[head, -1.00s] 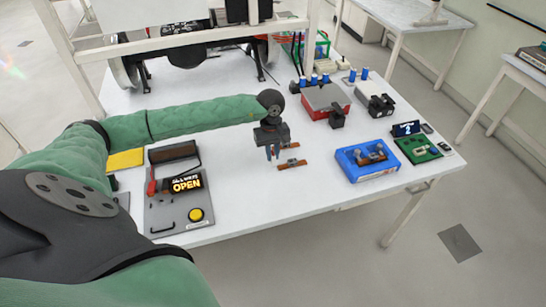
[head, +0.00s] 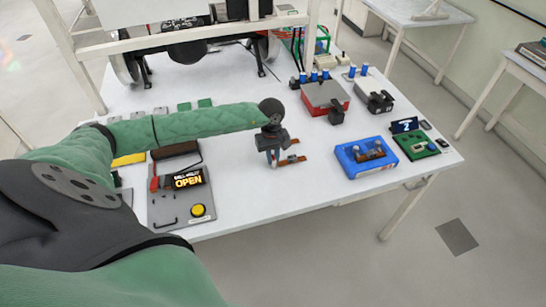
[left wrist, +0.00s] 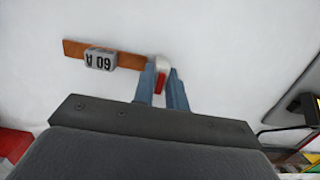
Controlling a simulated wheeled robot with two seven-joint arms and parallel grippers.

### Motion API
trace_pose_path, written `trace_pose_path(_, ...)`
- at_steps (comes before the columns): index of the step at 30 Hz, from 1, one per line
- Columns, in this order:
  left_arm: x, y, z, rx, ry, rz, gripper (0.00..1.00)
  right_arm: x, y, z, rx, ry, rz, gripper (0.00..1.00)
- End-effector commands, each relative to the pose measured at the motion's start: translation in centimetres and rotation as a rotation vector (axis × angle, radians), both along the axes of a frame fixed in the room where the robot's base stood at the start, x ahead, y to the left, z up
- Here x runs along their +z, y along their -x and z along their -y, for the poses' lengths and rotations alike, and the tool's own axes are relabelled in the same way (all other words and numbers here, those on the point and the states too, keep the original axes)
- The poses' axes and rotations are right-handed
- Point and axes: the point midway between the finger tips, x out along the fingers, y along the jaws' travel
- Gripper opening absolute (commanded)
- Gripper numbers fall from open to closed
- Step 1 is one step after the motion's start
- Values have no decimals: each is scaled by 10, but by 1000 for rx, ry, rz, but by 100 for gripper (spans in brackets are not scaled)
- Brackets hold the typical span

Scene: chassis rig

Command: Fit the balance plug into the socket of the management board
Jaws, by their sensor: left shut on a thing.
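My left gripper (head: 272,162) is low over the middle of the white table, beside a brown strip (head: 292,160). In the left wrist view its blue fingers (left wrist: 161,88) are shut on a small white and red piece (left wrist: 159,68), which may be the balance plug. This piece is at the right end of the brown strip (left wrist: 75,48), which carries a grey block marked "A 09" (left wrist: 101,59). I cannot tell whether piece and strip are joined. A green board (head: 417,146), possibly the management board, lies at the table's right; its socket is too small to make out. My right gripper is out of view.
A blue tray (head: 346,169) stands between my left gripper and the green board. A red box (head: 322,108) and blue-topped cylinders stand behind. A grey panel with an "OPEN" display (head: 188,181) lies left. The table's front middle is clear.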

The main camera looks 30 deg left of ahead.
Motion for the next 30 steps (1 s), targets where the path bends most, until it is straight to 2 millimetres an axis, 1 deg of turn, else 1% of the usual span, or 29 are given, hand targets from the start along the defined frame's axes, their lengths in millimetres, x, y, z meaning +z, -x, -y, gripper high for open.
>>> trace_pose_path(5, -2, 0, 0, 0, 0, 0, 0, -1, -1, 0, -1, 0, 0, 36)
trace_pose_path(6, -1, 0, 0, 0, 0, 0, 20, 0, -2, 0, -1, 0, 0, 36)
trace_pose_path(8, -1, 0, 0, 0, 0, 0, 31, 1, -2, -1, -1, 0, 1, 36)
trace_pose_path(9, -1, 0, 0, 0, 0, 0, 36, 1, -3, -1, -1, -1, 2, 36)
trace_pose_path(17, -1, 0, 0, 0, 0, 0, 36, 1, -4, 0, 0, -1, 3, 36)
trace_pose_path(23, 3, 0, 0, 0, 0, 0, 36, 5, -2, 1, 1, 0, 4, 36)
trace_pose_path(24, 2, -1, 0, 0, 0, 1, 36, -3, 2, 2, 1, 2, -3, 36)
trace_pose_path(27, 9, -2, -1, 0, -1, 2, 36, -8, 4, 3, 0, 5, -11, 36)
trace_pose_path(28, 12, -2, -1, -1, -1, 2, 36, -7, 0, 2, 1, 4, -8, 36)
trace_pose_path(29, 14, -2, -1, -1, -1, 2, 36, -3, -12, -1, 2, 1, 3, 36)
trace_pose_path(30, 18, -2, -2, -1, 0, 1, 36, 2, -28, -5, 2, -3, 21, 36)
